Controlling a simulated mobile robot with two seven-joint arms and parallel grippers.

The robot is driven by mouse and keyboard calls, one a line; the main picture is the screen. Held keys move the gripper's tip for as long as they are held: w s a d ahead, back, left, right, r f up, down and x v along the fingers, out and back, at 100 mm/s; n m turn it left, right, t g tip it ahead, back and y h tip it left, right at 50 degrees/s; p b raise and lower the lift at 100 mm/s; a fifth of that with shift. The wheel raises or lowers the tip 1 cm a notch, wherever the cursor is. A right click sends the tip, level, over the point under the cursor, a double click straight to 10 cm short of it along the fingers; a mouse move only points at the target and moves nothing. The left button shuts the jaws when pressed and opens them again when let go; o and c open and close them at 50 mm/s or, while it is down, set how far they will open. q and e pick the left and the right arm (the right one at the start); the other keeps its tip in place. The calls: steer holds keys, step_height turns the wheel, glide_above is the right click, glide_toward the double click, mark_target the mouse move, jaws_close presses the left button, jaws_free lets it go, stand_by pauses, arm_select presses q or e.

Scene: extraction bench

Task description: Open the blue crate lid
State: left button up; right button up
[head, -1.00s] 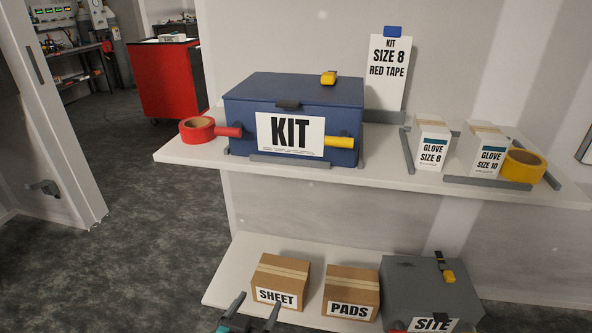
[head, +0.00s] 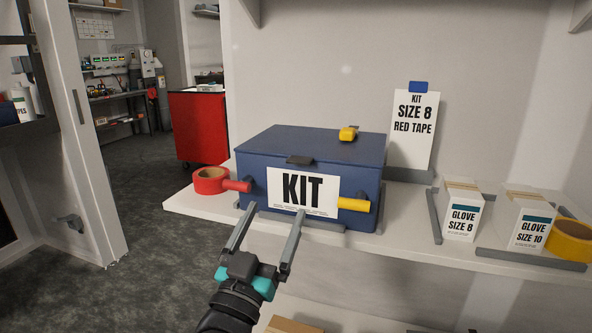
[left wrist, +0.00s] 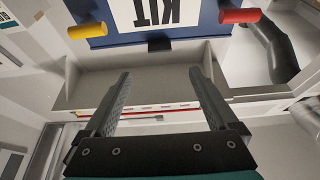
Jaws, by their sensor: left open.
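The blue crate (head: 255,165) stands on the upper shelf with its lid (head: 310,142) shut. A dark tab (head: 299,160) sits at the lid's front edge, and a yellow piece (head: 348,133) lies on top at the back. The front has a KIT label, a red side handle (head: 237,185) and a yellow one (head: 355,204). My left gripper (head: 277,208) is open and empty, in front of the crate's lower front. In the left wrist view the crate (left wrist: 210,35) appears upside down beyond the open fingers (left wrist: 160,75), with the dark tab (left wrist: 160,44) between them. My right gripper is not seen.
Red tape (head: 210,180) lies left of the crate. A sign (head: 414,125) stands behind it. Glove boxes (head: 462,210) and yellow tape (head: 572,240) are to the right. A low grey rail (head: 300,219) runs along the crate's front.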

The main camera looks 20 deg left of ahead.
arm_select(q)
steer(key=shift+b+x, duration=0.65)
steer(key=shift+x, duration=5.6)
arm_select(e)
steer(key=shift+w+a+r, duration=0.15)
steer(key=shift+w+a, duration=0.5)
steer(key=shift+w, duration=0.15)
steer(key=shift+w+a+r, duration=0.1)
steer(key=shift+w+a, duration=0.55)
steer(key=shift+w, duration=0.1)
arm_select(q)
steer(key=shift+f, duration=0.1)
steer(key=c, duration=0.6)
jaws_close()
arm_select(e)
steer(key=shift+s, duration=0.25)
